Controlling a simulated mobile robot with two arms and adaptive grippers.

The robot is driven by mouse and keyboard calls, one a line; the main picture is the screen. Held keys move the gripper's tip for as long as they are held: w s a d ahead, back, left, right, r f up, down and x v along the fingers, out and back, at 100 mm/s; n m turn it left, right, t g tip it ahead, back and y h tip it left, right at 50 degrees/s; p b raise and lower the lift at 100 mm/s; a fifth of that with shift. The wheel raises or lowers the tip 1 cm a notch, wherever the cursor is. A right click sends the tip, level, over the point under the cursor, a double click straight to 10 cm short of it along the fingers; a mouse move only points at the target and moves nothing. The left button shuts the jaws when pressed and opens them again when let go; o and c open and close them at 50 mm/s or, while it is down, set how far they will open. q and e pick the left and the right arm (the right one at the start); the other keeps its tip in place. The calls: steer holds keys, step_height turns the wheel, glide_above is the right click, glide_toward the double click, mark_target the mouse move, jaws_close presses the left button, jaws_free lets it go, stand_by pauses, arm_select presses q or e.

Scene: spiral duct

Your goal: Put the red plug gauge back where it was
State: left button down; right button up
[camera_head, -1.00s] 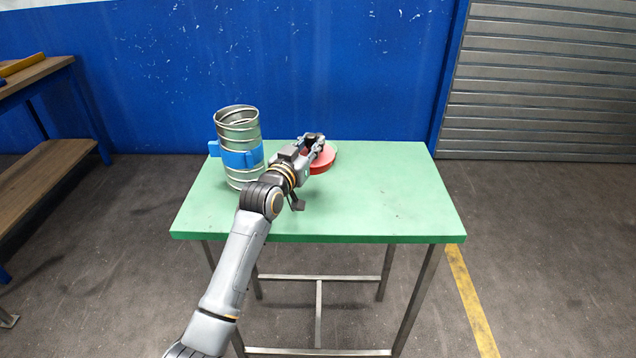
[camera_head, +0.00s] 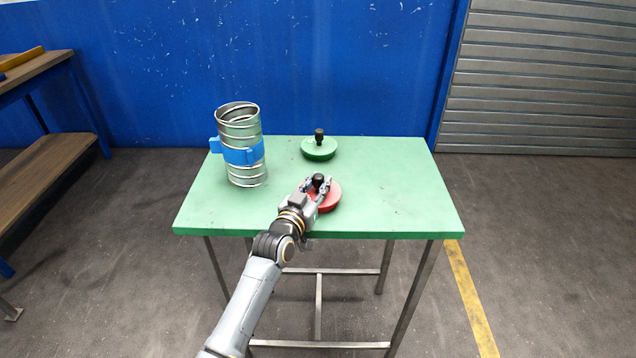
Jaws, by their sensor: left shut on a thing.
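The red plug gauge (camera_head: 331,200) is a flat red disc with a black knob (camera_head: 318,180), near the middle front of the green table top (camera_head: 390,200). My left gripper (camera_head: 319,186) is shut on the black knob. I cannot tell whether the disc touches the table or is just above it. A green plug gauge (camera_head: 319,149) with a black knob stands at the back of the table. My right gripper is not in view.
A metal spiral duct (camera_head: 240,172) with a blue clamp (camera_head: 243,155) stands upright at the table's left. The table's right side is clear. A wooden bench (camera_head: 40,70) stands at the far left and a blue wall (camera_head: 290,70) is behind.

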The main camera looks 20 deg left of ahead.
arm_select(q)
steer(key=c, duration=1.1)
jaws_free()
steer(key=s, duration=0.4)
steer(key=s+a, duration=0.1)
steer(key=s, duration=0.7)
steer(key=shift+a+b, duration=0.15)
steer(key=shift+b, duration=0.25)
